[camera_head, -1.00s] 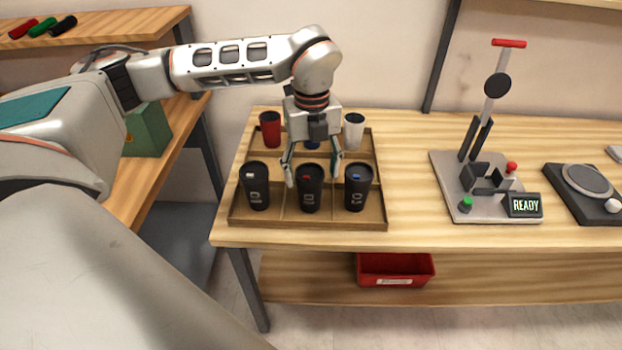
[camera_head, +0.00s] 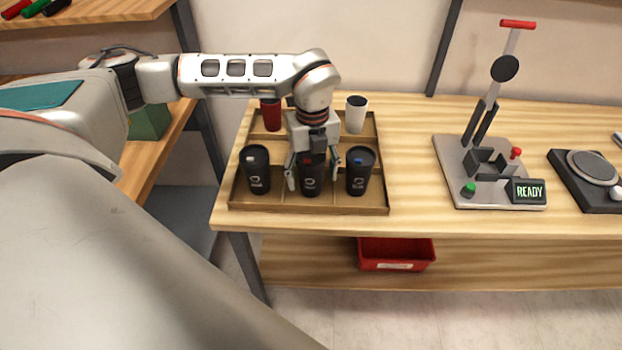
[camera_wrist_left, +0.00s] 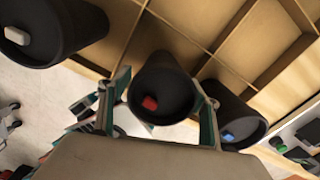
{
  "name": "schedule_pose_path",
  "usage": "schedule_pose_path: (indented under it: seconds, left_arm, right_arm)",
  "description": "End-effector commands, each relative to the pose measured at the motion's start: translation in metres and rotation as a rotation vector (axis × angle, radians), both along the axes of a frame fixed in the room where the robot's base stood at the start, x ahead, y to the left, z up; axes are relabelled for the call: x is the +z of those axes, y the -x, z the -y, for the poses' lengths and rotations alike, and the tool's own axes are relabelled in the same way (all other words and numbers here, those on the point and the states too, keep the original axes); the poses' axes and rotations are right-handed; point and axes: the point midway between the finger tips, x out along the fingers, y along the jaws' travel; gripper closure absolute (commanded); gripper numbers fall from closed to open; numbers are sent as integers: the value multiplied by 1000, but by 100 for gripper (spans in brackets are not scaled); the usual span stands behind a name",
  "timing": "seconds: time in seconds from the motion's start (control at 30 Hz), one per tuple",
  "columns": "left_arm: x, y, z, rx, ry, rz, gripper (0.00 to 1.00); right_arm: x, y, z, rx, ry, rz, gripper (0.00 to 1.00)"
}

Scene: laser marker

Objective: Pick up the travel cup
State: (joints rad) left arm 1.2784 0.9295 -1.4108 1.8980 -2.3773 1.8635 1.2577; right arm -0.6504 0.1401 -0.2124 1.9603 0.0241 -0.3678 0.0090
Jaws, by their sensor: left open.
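Three black travel cups stand in the front row of a wooden divided tray (camera_head: 300,209). The left one (camera_head: 257,172) has a white tab on its lid, the middle one (camera_head: 311,180) a red tab, the right one (camera_head: 359,174) a blue tab. My left gripper (camera_head: 311,181) is open, pointing down, with its fingers on either side of the middle cup. In the left wrist view the red-tabbed lid (camera_wrist_left: 160,92) lies between the two open fingers; contact cannot be told. My right gripper is not in view.
A red cup (camera_head: 271,115) and a white cup (camera_head: 356,114) stand in the tray's back row. A press-like device (camera_head: 485,170) with a READY display and a round-plated unit (camera_head: 590,172) stand to the right. A red bin (camera_head: 396,254) sits below.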

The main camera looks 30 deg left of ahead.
Motion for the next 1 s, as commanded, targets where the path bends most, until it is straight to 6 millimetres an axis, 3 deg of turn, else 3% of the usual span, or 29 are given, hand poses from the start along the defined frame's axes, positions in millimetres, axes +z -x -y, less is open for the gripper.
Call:
schedule_pose_path:
  seconds: [0.13,0.27,0.77,1.0]
  left_arm:
    - [0,0,0,0,0,0,38]
    - [1,0,0,0,0,0,67]
    - [4,-1,0,0,0,2,67]
    - [28,-1,0,0,1,4,67]
  right_arm:
    - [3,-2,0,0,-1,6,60]
    - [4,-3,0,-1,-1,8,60]
    - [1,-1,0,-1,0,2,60]
    - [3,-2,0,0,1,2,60]
